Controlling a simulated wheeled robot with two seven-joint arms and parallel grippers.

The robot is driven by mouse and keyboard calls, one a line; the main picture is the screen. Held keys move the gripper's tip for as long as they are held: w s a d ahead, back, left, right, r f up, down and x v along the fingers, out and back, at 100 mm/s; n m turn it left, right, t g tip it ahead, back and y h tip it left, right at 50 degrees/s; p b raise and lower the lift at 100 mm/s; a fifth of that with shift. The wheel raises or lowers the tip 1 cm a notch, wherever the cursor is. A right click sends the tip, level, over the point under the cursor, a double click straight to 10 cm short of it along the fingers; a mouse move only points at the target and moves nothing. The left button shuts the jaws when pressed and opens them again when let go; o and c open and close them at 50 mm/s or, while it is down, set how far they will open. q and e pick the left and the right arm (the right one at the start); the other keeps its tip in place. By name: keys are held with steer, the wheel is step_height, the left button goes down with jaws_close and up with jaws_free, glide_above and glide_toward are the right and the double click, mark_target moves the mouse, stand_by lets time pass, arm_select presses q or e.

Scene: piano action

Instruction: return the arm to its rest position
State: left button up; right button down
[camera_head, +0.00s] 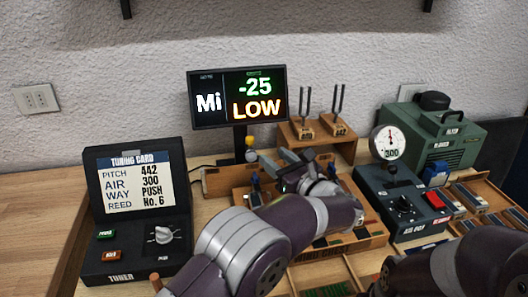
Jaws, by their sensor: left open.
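My left arm (243,247) comes in from the bottom left, bends at its purple and grey links, and reaches over the wooden reed bench at the middle of the table. My left gripper (281,168) is at its far end, open, above the back part of the bench, just below the wooden stand with the tuning forks. Its fingertips are small and partly hidden, and I cannot tell whether they touch anything. My right arm (455,268) shows only as dark links at the bottom right; its gripper is not in view.
The tuner (130,262) with its card stands at the left. A display (238,97) reads Mi, -25, LOW. The air unit (399,203) with its gauge and a green blower (456,139) stand at the right. Bare tabletop (32,215) lies at the far left.

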arm_select(q)
steer(key=shift+s+d, duration=0.2)
steer(key=shift+s, duration=0.1)
